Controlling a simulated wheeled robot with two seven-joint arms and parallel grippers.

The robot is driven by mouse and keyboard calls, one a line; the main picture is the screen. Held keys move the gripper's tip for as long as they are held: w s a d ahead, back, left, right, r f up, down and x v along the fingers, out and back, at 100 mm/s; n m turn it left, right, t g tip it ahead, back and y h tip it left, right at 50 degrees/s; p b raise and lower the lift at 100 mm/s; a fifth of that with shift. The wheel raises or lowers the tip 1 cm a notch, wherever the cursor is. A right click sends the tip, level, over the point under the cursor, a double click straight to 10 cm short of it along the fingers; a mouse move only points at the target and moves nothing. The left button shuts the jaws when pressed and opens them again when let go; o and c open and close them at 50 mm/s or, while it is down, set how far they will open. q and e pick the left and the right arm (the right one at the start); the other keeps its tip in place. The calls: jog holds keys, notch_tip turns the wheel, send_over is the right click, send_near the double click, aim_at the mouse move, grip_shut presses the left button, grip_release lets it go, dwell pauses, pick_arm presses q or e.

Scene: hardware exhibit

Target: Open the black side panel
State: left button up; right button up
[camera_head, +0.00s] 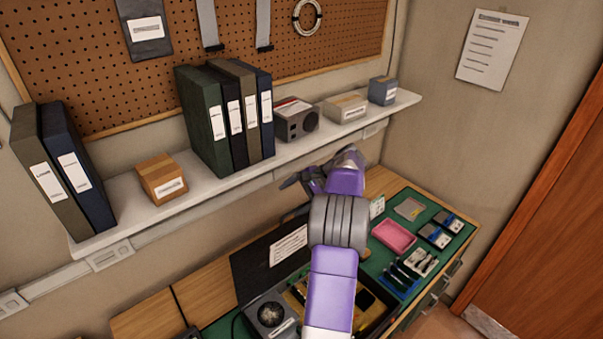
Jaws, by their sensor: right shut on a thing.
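The black side panel (258,263) stands raised and tilted at the back of an open case on the workbench. It carries a white label (288,246), and its right part is hidden behind my purple and grey right arm. My right gripper (296,183) is above the panel's upper right edge, near the wall below the shelf. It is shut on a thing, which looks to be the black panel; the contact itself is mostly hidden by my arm. The open case (372,322) shows yellow-brown parts and a round fan (270,314) inside. My left gripper is not in view.
A white wall shelf (140,207) with binders (238,120), a small carton (161,180) and boxes hangs close above my right gripper. On the green mat right of the case lie a pink tray (393,237), a blue tool tray (398,281) and small drives (434,236).

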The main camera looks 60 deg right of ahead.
jog(key=shift+o, duration=1.3)
jog(key=shift+h, duration=0.3)
jog(key=r, duration=0.1)
jog(key=s+d+r, duration=0.1)
jog(key=r, duration=0.1)
jog(key=shift+s+d+r, duration=0.15)
jog(key=shift+s+r, duration=0.2)
jog(key=shift+s, duration=0.05)
jog(key=shift+s+d+r, duration=0.1)
jog(key=shift+s+r, duration=0.25)
jog(key=shift+s, duration=0.35)
jog(key=c, duration=0.7)
notch_tip(320, 180, up, 2)
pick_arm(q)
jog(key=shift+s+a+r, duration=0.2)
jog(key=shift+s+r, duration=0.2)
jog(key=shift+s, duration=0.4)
pick_arm(e)
jog(key=r, duration=0.2)
jog(key=shift+s+d+r, duration=0.35)
jog(key=shift+d, duration=0.05)
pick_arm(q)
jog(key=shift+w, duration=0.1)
pick_arm(e)
jog(key=shift+w, duration=0.1)
